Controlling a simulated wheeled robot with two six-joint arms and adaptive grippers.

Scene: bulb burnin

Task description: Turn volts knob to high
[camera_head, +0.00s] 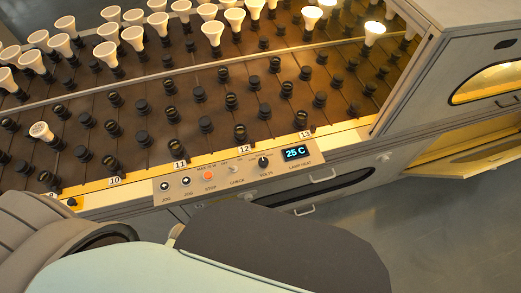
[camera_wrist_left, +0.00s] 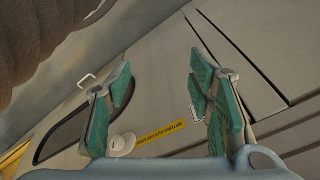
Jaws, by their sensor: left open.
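The volts knob (camera_head: 264,162) is a small black knob on the grey control panel (camera_head: 222,187), in the head view. It sits between the check switch (camera_head: 234,169) and the lamp heat display (camera_head: 297,153), which reads 25 C. The way its pointer faces is too small to tell. My left gripper (camera_wrist_left: 160,95) shows in the left wrist view with its green-padded fingers wide apart and nothing between them. Behind them is a grey cabinet face; the volts knob is not in that view. In the head view my arm covers the lower middle, and the gripper cannot be made out. My right gripper is not in view.
Above the panel is a sloping rack (camera_head: 190,100) of sockets, several with white bulbs. An orange stop button (camera_head: 208,176) and two jog buttons sit left on the panel. A cabinet with an open, lit door (camera_head: 485,158) stands right. The wrist view shows a yellow label (camera_wrist_left: 161,132).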

